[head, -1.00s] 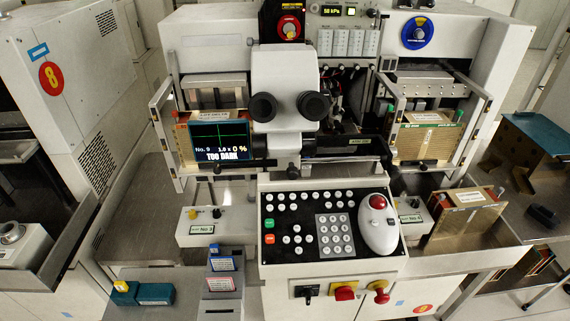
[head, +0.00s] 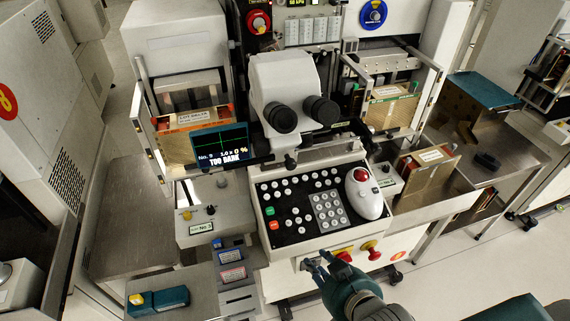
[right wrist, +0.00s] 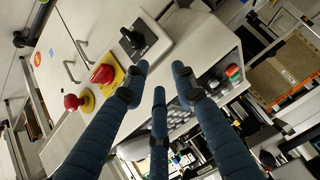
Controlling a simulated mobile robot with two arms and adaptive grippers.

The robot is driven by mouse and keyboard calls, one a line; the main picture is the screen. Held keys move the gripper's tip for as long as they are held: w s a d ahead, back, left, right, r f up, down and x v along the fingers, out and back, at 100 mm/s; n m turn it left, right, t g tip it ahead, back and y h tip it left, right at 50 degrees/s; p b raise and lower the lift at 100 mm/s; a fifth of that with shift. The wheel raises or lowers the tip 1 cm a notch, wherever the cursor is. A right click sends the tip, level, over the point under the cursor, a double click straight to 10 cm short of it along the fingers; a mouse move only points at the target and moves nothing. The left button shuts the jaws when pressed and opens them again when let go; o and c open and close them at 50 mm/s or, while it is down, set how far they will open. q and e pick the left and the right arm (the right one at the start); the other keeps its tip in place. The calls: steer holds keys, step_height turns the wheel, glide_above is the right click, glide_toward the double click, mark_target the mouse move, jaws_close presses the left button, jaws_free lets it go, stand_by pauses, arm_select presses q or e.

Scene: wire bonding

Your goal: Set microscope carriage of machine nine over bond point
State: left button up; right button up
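The microscope (head: 278,78), pale with two black eyepieces (head: 322,109), sits in the middle of the machine above the control panel. The screen (head: 221,144) at its left reads "No. 9", "1.0 x 0 %" and "TOO DARK", with green crossed lines. The bond point cannot be made out. My right gripper (head: 314,262) is in front of the panel's lower front edge, below the keypad and away from the microscope. In the right wrist view its fingers (right wrist: 160,72) are spread and empty, pointing toward the front panel. My left gripper is not in view.
The panel holds a keypad (head: 327,211) and a white trackball unit with a red ball (head: 361,176). On the front are a black rotary switch (right wrist: 135,40), a red-on-yellow knob (right wrist: 103,75) and a red knob (right wrist: 72,102). Magazines (head: 392,109) stand at both sides.

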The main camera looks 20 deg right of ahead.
step_height(320, 180, up, 12)
steer(key=w+a+f+m+t, duration=0.1)
steer(key=w+a+m+t, duration=0.1)
steer(key=w+m+t, duration=0.15)
steer(key=m+t+y, duration=0.1)
steer(key=m+t, duration=0.1)
steer(key=t, duration=0.2)
glide_toward(292, 167)
steer(key=shift+n, duration=0.25)
steer(key=w, duration=0.5)
steer(key=w+p, duration=0.1)
steer(key=w, duration=0.2)
steer(key=shift+w+a, duration=0.1)
steer(key=shift+a, duration=0.3)
steer(key=shift+w+f, duration=0.2)
steer(key=shift+w, duration=0.3)
jaws_close()
